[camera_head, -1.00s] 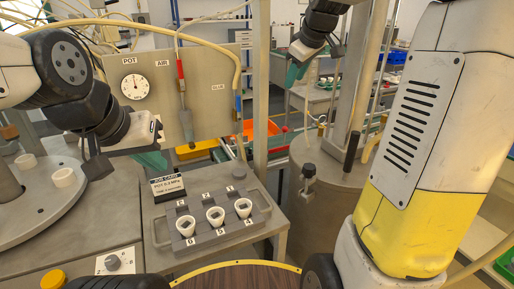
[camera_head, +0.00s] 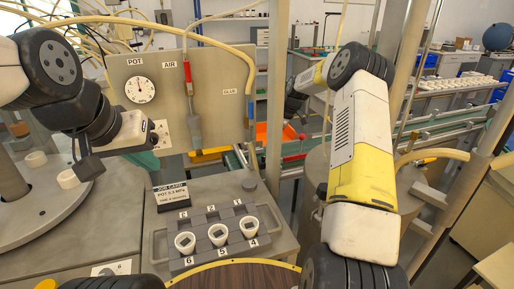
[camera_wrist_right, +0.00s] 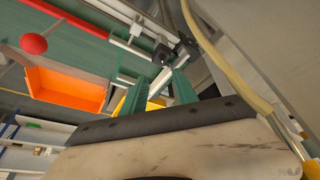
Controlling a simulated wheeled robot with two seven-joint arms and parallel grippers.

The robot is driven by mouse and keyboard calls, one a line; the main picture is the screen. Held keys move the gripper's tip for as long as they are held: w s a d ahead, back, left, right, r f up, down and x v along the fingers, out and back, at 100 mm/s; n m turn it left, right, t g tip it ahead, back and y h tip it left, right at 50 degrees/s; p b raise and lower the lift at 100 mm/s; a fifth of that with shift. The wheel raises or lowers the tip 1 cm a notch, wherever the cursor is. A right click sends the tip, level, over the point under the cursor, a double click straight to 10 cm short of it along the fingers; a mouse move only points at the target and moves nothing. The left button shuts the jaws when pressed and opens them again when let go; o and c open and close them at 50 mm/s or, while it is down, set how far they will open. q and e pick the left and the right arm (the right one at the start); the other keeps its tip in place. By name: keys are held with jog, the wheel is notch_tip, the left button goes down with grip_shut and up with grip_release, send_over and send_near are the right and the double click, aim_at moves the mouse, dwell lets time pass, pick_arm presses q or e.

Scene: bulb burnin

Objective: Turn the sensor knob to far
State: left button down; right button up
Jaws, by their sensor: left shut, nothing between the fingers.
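My left gripper (camera_head: 147,160) shows its green fingers beneath the white wrist, shut and empty in front of the grey panel (camera_head: 215,90). A white plate with a small dark mark (camera_head: 164,137) on that panel is just above and right of the fingers; the wrist partly covers it. Another white plate (camera_head: 100,270) with a grey knob (camera_head: 119,268) lies at the lower left, partly hidden by my own dark parts. I cannot tell which one is the sensor knob, or read its setting. My right gripper (camera_wrist_right: 157,93) is open and empty in the right wrist view.
A POT gauge (camera_head: 140,89) and the AIR line (camera_head: 190,85) are on the panel. A job card (camera_head: 170,193) stands behind a grey tray (camera_head: 208,256) with white cups. A round grey table (camera_head: 40,210) is at left. An orange bin (camera_wrist_right: 65,88) lies beyond my right gripper.

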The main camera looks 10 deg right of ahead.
aim_at(263, 159)
jog(key=x, duration=0.9)
jog(key=shift+s+a+f, duration=0.15)
jog(key=shift+a+f, duration=0.1)
jog(key=shift+f, duration=0.1)
grip_shut()
